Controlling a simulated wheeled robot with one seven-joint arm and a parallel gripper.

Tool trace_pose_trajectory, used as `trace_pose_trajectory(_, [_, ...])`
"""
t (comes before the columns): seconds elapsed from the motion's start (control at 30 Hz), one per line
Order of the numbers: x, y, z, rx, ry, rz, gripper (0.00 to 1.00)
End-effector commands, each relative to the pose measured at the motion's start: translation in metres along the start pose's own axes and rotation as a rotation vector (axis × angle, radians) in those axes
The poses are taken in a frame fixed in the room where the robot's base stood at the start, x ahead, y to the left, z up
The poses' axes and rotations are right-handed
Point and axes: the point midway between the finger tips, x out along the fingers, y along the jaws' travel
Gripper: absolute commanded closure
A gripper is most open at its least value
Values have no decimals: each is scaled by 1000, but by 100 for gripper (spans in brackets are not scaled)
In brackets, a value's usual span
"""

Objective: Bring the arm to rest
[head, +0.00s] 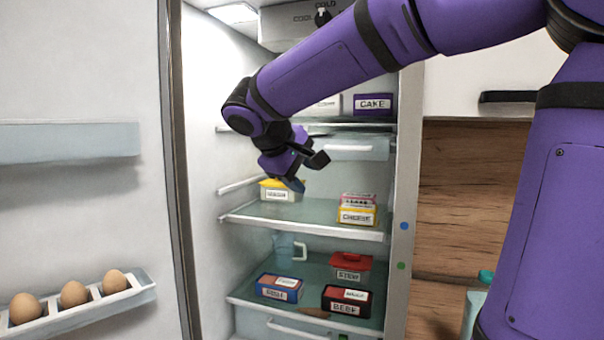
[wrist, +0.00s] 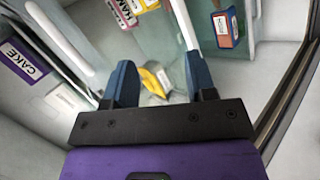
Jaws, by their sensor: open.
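My purple arm reaches across the head view into the open fridge. My gripper (head: 304,172) is open and empty, just above the middle shelf (head: 290,214). A yellow-lidded tub (head: 281,194) stands on that shelf just below and left of the fingers. In the wrist view the two blue fingers of my gripper (wrist: 158,85) are spread apart, with the yellow-lidded tub (wrist: 157,78) seen beyond and between them. The gap between fingers and tub is hard to judge.
Cheese and another box (head: 357,212) sit on the middle shelf. A cake box (head: 374,104) is on the shelf above. Blue (head: 279,287), beef (head: 346,301) and red-lidded (head: 350,267) containers stand below. The open door at left holds eggs (head: 74,294). The fridge's right wall (head: 403,180) edges the opening.

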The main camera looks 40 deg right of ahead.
Motion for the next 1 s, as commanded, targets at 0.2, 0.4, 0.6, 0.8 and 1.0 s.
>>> trace_pose_trajectory(0.2, [0,0,0,0,0,1,49])
trace_pose_trajectory(0.4, [0,0,1,1,1,-1,49])
trace_pose_trajectory(0.6, [1,-16,30,32,28,-113,49])
trace_pose_trajectory(0.8, [-1,-62,87,118,109,-357,49])
trace_pose_trajectory(1.0, [-9,-110,132,236,210,-575,49])
